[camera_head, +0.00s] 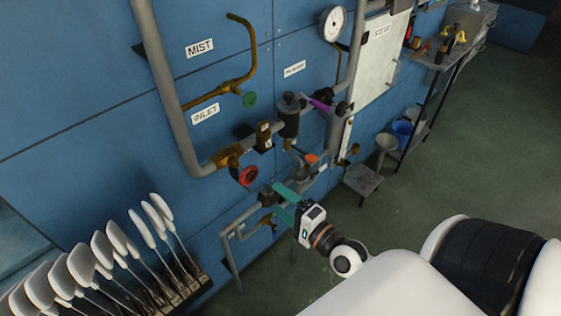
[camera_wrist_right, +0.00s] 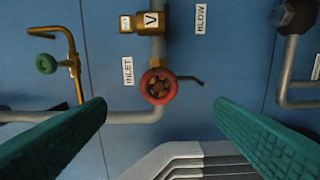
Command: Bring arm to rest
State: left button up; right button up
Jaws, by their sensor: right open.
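My right gripper (camera_head: 284,203) has teal fingers and is held out in front of the pipework on the blue wall, its white arm coming from the bottom right. In the right wrist view its two fingers (camera_wrist_right: 160,107) stand wide apart, with nothing between them. The red valve wheel (camera_wrist_right: 158,86) shows beyond the gap; in the head view the red wheel (camera_head: 248,176) is left of and above the gripper. I cannot tell whether the fingers touch the lower pipe near them. My left gripper is not in view.
Several pale sock boards (camera_head: 98,248) stand in a row at lower left. A grey pipe (camera_head: 170,85) with valves and a gauge (camera_head: 333,23) runs on the wall. A small step (camera_head: 362,179), a blue bucket (camera_head: 403,132) and a shelf (camera_head: 447,57) stand right. Green floor (camera_head: 460,165) is open.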

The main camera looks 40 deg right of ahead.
jog(key=shift+f, duration=0.1)
jog(key=s+f+n+g+h, duration=0.1)
jog(key=s+f+n+g, duration=0.2)
jog(key=f, duration=0.8)
jog(key=s+f+n+g, duration=0.3)
jog(key=f, duration=0.8)
jog(key=s+f+n+g+h, duration=0.1)
jog(key=s+f+n+g, duration=0.2)
jog(key=f, duration=0.8)
jog(key=s+a+f+n+g, duration=0.2)
jog(key=s+f+n+g, duration=0.2)
jog(key=s+f, duration=0.4)
jog(key=s+a+f+n+g, duration=0.2)
jog(key=s+f+n, duration=0.4)
jog(key=s, duration=0.9)
jog(key=shift+s+f+g+h, duration=0.25)
jog(key=shift+f+g+h, duration=0.05)
jog(key=shift+f+g, duration=0.6)
